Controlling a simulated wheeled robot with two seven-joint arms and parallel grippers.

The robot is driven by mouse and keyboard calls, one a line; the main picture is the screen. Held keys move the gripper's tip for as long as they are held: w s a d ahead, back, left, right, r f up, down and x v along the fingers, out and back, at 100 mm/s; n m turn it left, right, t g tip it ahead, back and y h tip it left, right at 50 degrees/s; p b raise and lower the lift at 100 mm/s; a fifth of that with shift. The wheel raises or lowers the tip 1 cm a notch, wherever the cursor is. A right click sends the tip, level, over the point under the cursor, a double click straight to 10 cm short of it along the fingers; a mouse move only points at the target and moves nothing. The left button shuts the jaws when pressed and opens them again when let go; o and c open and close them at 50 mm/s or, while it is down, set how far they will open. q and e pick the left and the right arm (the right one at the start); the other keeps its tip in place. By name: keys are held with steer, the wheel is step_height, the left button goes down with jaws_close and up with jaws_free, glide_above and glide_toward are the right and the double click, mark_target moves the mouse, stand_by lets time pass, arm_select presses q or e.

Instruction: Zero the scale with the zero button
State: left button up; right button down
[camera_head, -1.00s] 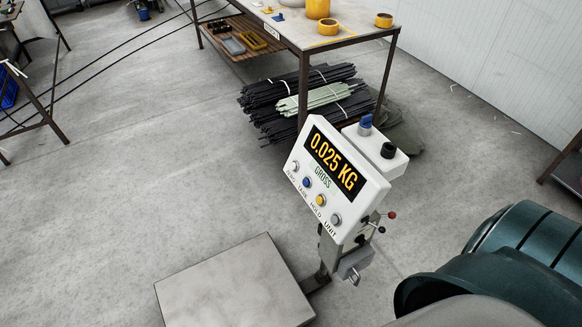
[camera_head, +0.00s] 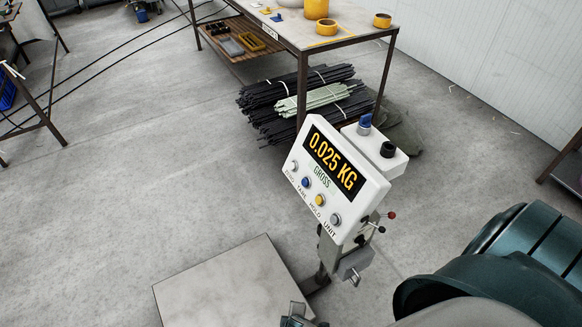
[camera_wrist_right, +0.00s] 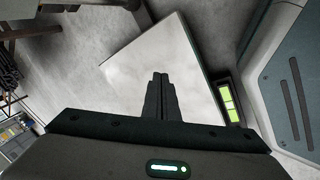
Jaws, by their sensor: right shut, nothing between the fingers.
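The scale's display head (camera_head: 338,172) is white and tilted on a post. Its screen (camera_head: 333,161) reads 0.025 KG with GROSS below. The pale zero button (camera_head: 293,166) is the leftmost in the row, beside a blue tare button (camera_head: 306,183), a yellow hold button (camera_head: 319,200) and a grey unit button (camera_head: 336,219). The flat weighing plate (camera_head: 215,288) looks bare where visible; it also fills the middle of the right wrist view (camera_wrist_right: 150,60). My right gripper (camera_wrist_right: 160,76) is shut and empty above the plate, apart from the buttons. A small part of it shows at the head view's bottom edge.
A small box with a blue knob and a black knob (camera_head: 387,150) sits behind the display. Bundles of dark and pale green rods (camera_head: 310,100) lie below a workbench (camera_head: 345,38) at the back. The floor left of the scale is clear.

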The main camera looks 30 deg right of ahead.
mark_target(293, 166)
steer(key=w+d+r+n+t+h, duration=0.1)
steer(key=w+r+n+t+h, duration=0.3)
steer(key=w+r, duration=1.85)
arm_select(q)
steer(key=shift+w+d+f+b, duration=0.35)
steer(key=shift+w+f+b, duration=0.25)
steer(key=shift+w+b, duration=0.15)
arm_select(e)
steer(key=w+d+r+m+t+h, duration=0.1)
steer(key=w+r+h, duration=0.1)
steer(key=r, duration=1)
steer(key=w+d+r+m+t+h, duration=0.1)
steer(key=r+h, duration=0.4)
steer(key=r, duration=0.8)
steer(key=shift+w+d+r+m, duration=0.2)
steer(key=shift+w+d+m, duration=0.35)
steer(key=shift+d, duration=0.25)
arm_select(q)
steer(key=shift+t, duration=0.3)
